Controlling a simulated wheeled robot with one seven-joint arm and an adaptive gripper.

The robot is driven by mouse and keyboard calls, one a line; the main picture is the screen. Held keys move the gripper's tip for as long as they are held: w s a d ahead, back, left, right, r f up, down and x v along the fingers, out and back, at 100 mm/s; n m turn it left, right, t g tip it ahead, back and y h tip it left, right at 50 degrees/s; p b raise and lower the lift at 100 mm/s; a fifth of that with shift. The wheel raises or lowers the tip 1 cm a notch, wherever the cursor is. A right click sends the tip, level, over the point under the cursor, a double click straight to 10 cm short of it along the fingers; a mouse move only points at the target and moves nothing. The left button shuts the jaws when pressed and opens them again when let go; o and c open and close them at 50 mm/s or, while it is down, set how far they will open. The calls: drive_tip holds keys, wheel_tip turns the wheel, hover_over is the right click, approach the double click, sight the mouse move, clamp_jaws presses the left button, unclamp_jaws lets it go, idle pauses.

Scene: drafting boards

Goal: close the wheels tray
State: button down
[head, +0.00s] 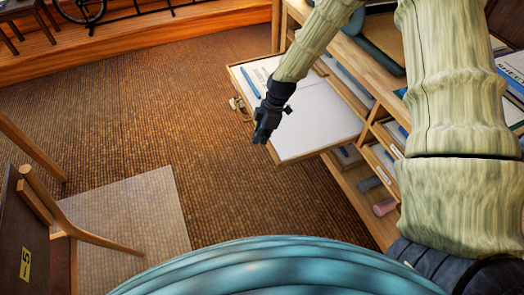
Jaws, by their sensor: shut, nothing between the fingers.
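A wooden tray (296,159) is pulled out to the left from a wooden cabinet (383,110). White paper and a blue pen lie in it. A metal handle (238,104) sits on its front edge. No label naming it as the wheels tray can be read. My gripper (262,137) is shut and empty, and appears over or beside the tray's front edge, just right of the handle in the picture. I cannot tell whether it touches the tray. My forearm crosses above the tray and hides part of it.
Other cabinet compartments with labelled fronts stand right of the tray, with rolled items (384,207) low down. A wooden chair (60,225) stands at the lower left by a pale mat (140,215). The brown carpet (120,110) left of the tray is clear.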

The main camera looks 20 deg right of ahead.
drive_tip(key=w+d+r+n+b, duration=0.1)
drive_tip(key=w+r+n+b, duration=0.1)
drive_tip(key=w, duration=0.2)
wheel_tip(320, 180, down, 10)
drive_tip(key=d+b, duration=0.1)
drive_tip(key=shift+r, duration=0.25)
idle(0.4)
drive_tip(key=shift+s+d, duration=0.1)
